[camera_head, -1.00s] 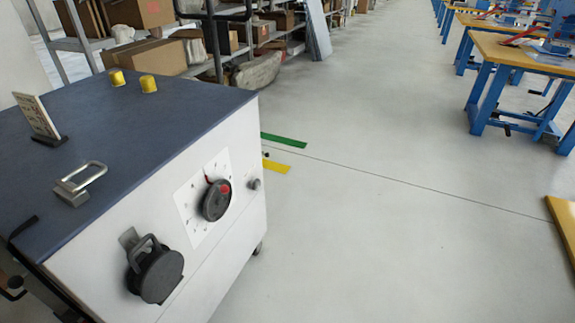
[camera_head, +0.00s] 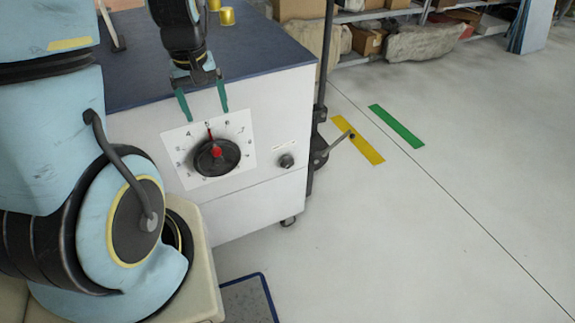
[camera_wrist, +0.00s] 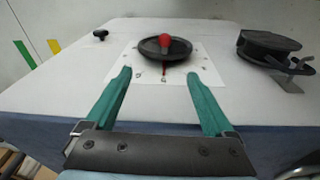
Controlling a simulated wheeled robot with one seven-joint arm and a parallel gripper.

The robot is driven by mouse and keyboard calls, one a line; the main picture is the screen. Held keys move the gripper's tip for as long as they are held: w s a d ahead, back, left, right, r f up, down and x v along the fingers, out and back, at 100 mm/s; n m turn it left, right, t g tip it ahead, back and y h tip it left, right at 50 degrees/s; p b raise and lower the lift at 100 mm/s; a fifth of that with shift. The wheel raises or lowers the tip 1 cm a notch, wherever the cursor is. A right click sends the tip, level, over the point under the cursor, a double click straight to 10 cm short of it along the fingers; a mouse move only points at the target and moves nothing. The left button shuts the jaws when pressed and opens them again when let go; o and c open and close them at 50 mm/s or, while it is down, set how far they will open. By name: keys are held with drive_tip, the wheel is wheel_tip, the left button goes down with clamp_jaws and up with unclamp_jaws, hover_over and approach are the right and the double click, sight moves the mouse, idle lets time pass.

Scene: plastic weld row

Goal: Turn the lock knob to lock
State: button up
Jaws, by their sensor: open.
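A black round dial knob with a red grip (camera_head: 217,158) sits on a white numbered plate (camera_head: 240,127) on the cabinet front. Its red pointer points up, near the 5. A smaller dark knob (camera_head: 286,161) sits to its right; no readable word tells which is the lock knob. In the wrist view the dial (camera_wrist: 150,49) lies just beyond my fingertips and the small knob (camera_wrist: 100,35) is at upper left. My gripper (camera_head: 206,112) is open and empty, with green fingers pointing down at the plate's upper edge, above the dial. It also shows in the wrist view (camera_wrist: 158,74).
The white cabinet (camera_head: 250,205) has a dark blue top (camera_head: 265,50) with a yellow piece (camera_head: 227,16) on it. A black disc with a metal hasp (camera_wrist: 268,47) is at right in the wrist view. Open floor with green and yellow strips lies right of the cabinet.

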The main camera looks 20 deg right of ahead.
drive_tip(key=w+d+f+b, duration=0.2)
drive_tip(key=d+f, duration=0.9)
drive_tip(key=n+t+b, duration=0.1)
drive_tip(key=t+b, duration=0.1)
drive_tip(key=t, duration=0.1)
approach(289, 162)
drive_tip(key=shift+y, duration=0.4)
drive_tip(key=x, duration=0.9)
drive_tip(key=shift+w+d+f, duration=0.2)
drive_tip(key=shift+d+f, duration=0.05)
drive_tip(key=shift+f, duration=0.1)
drive_tip(key=c, duration=1.4)
